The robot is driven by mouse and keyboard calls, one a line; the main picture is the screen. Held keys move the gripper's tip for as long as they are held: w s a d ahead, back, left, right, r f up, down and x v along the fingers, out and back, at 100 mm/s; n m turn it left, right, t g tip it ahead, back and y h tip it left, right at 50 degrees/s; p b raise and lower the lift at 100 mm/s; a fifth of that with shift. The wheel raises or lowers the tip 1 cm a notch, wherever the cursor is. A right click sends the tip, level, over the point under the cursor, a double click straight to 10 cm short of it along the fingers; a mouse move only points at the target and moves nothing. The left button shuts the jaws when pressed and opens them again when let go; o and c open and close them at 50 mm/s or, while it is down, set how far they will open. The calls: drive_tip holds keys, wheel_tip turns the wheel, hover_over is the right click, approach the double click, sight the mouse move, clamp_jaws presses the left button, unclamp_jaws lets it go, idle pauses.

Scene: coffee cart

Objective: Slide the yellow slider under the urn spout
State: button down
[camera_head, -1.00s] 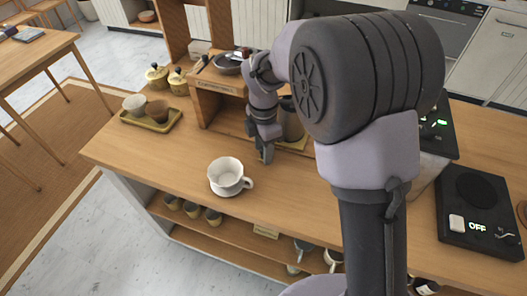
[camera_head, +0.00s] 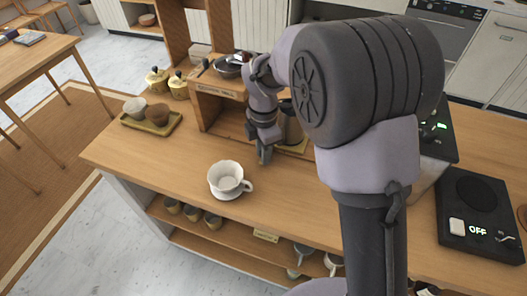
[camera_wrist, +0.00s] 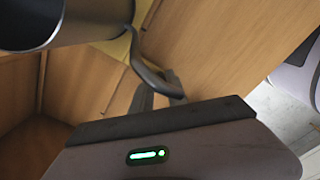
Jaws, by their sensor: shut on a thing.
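The yellow slider (camera_head: 297,147) shows as a thin yellow edge under a grey metal container (camera_head: 293,130), right of my gripper and partly behind my arm. In the wrist view a yellow strip (camera_wrist: 116,46) lies beside the dark, open-topped container (camera_wrist: 95,20). My gripper (camera_head: 265,155) points down at the counter, on the left side of the container. In the wrist view its fingers (camera_wrist: 160,92) are shut on a dark curved handle (camera_wrist: 148,72). I cannot tell whether this handle belongs to the container or the slider. I cannot make out the urn spout.
A wooden shelf box (camera_head: 215,105) stands behind. The counter's left front is clear.

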drive_tip(key=shift+d, duration=0.1)
idle(0.8)
drive_tip(key=s+d+p, duration=0.1)
drive_tip(key=s+d, duration=0.1)
drive_tip(key=d, duration=0.3)
drive_tip(key=s+d+p, duration=0.2)
drive_tip(key=d, duration=0.4)
drive_tip(key=s+d+p, duration=0.1)
drive_tip(key=s+d, duration=0.1)
drive_tip(key=d, duration=0.4)
drive_tip(key=shift+s, duration=0.1)
drive_tip(key=c, duration=1.6)
unclamp_jaws()
drive_tip(key=shift+c, duration=0.2)
drive_tip(key=o, duration=0.3)
drive_tip(key=shift+d, duration=0.25)
drive_tip(key=shift+o, duration=0.2)
drive_tip(key=shift+a, duration=0.1)
wheel_tip(320, 180, up, 17)
drive_tip(key=p, duration=0.7)
drive_tip(key=shift+r+p, duration=0.2)
drive_tip(key=shift+p, duration=0.1)
